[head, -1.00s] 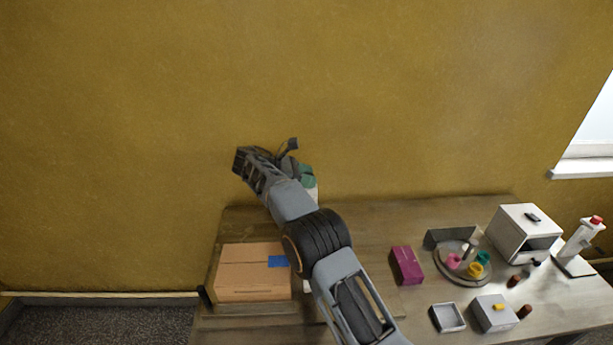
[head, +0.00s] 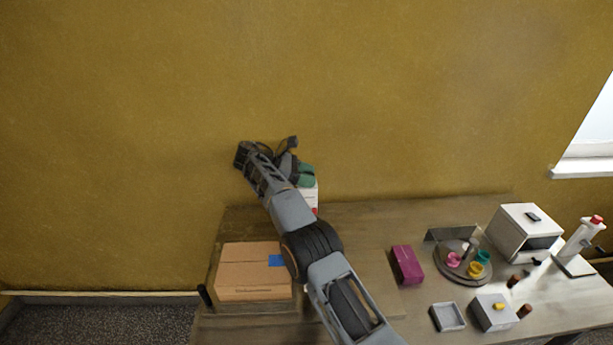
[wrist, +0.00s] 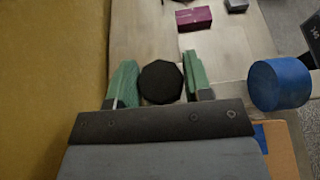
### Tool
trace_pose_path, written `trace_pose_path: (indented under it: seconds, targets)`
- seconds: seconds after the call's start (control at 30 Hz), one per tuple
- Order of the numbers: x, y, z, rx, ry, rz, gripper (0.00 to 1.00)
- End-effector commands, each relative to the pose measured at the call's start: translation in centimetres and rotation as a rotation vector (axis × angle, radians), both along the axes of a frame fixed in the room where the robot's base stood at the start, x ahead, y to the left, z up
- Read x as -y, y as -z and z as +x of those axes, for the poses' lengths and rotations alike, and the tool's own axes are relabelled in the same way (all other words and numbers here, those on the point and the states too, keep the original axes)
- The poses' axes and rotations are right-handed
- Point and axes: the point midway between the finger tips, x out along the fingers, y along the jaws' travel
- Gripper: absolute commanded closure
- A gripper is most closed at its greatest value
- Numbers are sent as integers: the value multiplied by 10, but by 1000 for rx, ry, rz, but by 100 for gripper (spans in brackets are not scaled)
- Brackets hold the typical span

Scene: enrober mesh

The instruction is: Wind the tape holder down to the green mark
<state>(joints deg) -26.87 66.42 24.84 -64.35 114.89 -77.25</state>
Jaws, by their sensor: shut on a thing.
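My gripper (head: 306,176) is at the back of the table near the yellow wall, high above the tabletop. In the wrist view its green fingers (wrist: 162,84) are shut on a black, many-sided knob (wrist: 161,82). Under the fingers in the head view stands a white upright part (head: 311,196) with a red patch, partly hidden by my arm. In the wrist view a blue cylinder (wrist: 280,84), perhaps the tape roll, is right of the gripper and apart from it. I cannot make out the holder's full shape or a green mark.
A cardboard box (head: 245,278) with a blue patch lies at the table's left. A magenta box (head: 406,265), a grey tray (head: 447,317), a round tray (head: 454,272) with small coloured items and a white box (head: 526,233) are on the right. Open table lies between.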

Motion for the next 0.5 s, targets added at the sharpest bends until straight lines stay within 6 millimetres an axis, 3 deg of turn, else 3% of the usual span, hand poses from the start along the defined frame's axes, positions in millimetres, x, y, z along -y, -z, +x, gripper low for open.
trace_pose_path:
  seconds: [0.1, 0.13, 0.2, 0.4, 0.5]
  targets:
    - [1, 1, 0, -3, 3, -2, 78]
    - [1, 1, 0, -3, 3, -2, 53]
    - [1, 1, 0, -3, 3, -2, 46]
    - [-1, 1, 0, -2, -1, -1, 29]
    - [-1, 0, 0, -2, -1, -1, 29]
